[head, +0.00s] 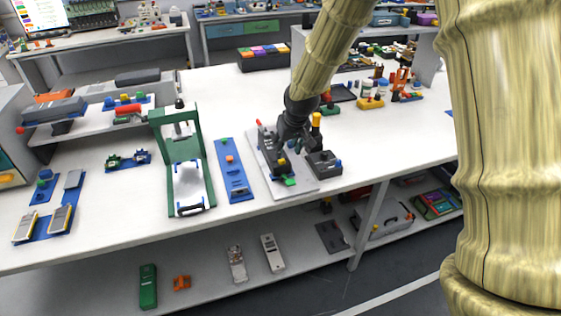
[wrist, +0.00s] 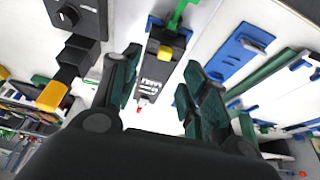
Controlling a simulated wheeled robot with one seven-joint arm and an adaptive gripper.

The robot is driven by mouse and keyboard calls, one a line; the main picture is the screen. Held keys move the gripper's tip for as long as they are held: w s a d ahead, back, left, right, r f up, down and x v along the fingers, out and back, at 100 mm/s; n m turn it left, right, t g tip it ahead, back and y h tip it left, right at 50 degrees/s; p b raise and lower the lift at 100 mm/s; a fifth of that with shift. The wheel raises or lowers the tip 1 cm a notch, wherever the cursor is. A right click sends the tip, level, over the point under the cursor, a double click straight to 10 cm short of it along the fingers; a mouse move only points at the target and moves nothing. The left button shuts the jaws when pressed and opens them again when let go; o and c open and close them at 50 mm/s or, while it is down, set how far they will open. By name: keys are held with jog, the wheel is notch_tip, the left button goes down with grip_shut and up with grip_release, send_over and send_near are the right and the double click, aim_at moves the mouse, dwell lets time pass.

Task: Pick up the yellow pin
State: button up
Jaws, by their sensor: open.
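My gripper (head: 291,138) is open and points down over a dark grey device (head: 270,146) on a pale plate near the table's front. In the wrist view, the device (wrist: 153,72) shows between the two open fingers (wrist: 161,70), with nothing held. A small yellow piece (wrist: 165,52) sits on the device; it also shows in the head view (head: 282,161). A larger yellow cylinder (head: 316,119) stands upright on a black post just right of my gripper; in the wrist view it is the yellow block (wrist: 51,96) at left. I cannot tell which yellow piece is the pin.
A black box (head: 323,164) stands right of the device. A blue strip (head: 233,170) and a green press frame (head: 163,160) stand to its left. A green tab (head: 289,181) projects at the device's front.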

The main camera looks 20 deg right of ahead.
aim_at(281, 160)
jog(key=shift+a+p+x, duration=0.15)
jog(key=shift+p+x, duration=0.3)
jog(key=shift+x, duration=1.3)
jog(key=shift+a+p+x, duration=0.2)
jog(key=shift+p+x, duration=0.2)
jog(key=shift+x, duration=1.35)
jog(key=shift+s, duration=0.1)
jog(key=c, duration=0.3)
jog(key=shift+a+f, duration=0.1)
jog(key=c, duration=0.4)
